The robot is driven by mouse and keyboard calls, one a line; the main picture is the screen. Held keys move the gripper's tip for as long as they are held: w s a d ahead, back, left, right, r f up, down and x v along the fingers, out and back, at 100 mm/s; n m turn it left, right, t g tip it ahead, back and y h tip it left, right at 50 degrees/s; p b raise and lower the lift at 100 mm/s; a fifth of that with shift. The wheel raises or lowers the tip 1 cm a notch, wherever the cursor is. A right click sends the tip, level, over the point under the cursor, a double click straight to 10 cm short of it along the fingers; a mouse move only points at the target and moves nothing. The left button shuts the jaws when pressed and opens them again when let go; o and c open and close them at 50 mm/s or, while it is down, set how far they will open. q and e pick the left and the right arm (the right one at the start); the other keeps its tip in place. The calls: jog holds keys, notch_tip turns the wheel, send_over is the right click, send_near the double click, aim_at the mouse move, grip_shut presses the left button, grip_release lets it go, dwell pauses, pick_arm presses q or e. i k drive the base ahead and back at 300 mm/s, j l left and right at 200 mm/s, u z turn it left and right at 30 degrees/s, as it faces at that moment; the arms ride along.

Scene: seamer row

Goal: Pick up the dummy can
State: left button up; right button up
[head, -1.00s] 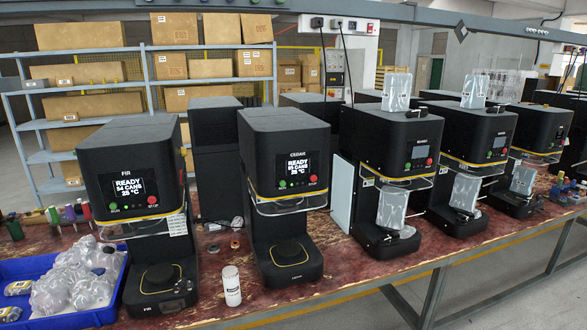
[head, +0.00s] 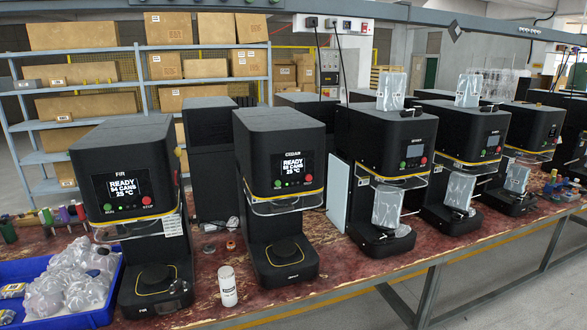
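The dummy can is most likely the white can (head: 228,287) standing upright on the red worn bench top, near its front edge. It stands between the bases of the FIR seamer (head: 125,185) and the CEDAR seamer (head: 280,165), apart from both. It has small dark print that is too small to read. Neither of my grippers shows in the head view.
A blue tray (head: 113,302) with clear plastic-wrapped items lies at the lower left. Several more black seamers stand to the right, some with plastic bags on them. Small rings (head: 231,246) lie behind the can. The bench front edge (head: 330,283) runs close by.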

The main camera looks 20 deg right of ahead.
aim_at(226, 275)
jog(key=i+j+u, duration=0.25)
jog(key=i, duration=0.25)
jog(key=i+j+u, duration=0.2)
jog(key=i, duration=0.35)
